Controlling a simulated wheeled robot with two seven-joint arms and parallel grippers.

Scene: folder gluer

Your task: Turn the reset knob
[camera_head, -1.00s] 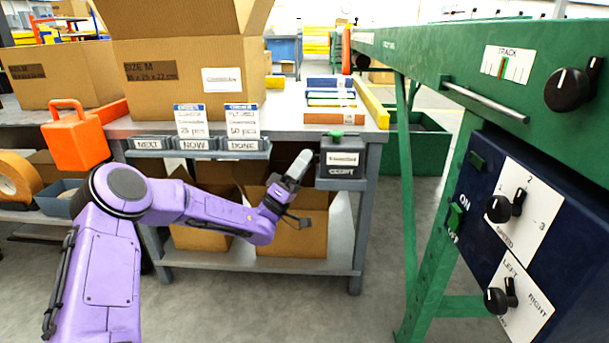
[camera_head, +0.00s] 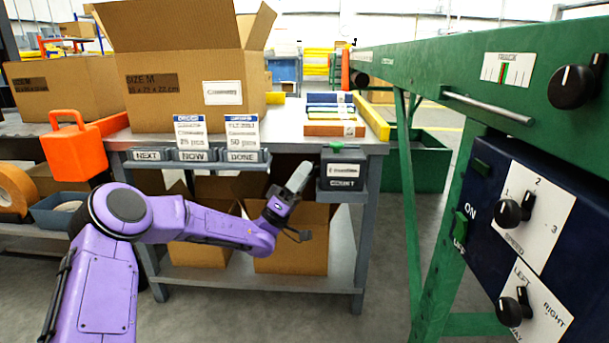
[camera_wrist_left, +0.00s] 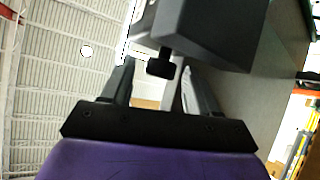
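The counter box (camera_head: 342,172), grey with a dark front label and a green button on top, hangs at the right front corner of the workbench. In the left wrist view the box (camera_wrist_left: 215,30) fills the top, and a small black knob (camera_wrist_left: 160,67) sticks out from it. My left gripper (camera_head: 302,172) is just left of the box in the head view. In the left wrist view its two fingers (camera_wrist_left: 154,82) are apart, with the knob between their tips; I cannot tell whether either finger touches it. The knob is hidden in the head view. My right gripper is out of view.
The workbench (camera_head: 290,140) carries cartons, cards and label trays (camera_head: 195,156). An open carton (camera_head: 292,245) stands on the shelf below my left gripper. The green machine (camera_head: 430,75) with its dark blue control panel (camera_head: 480,235) takes up the right side.

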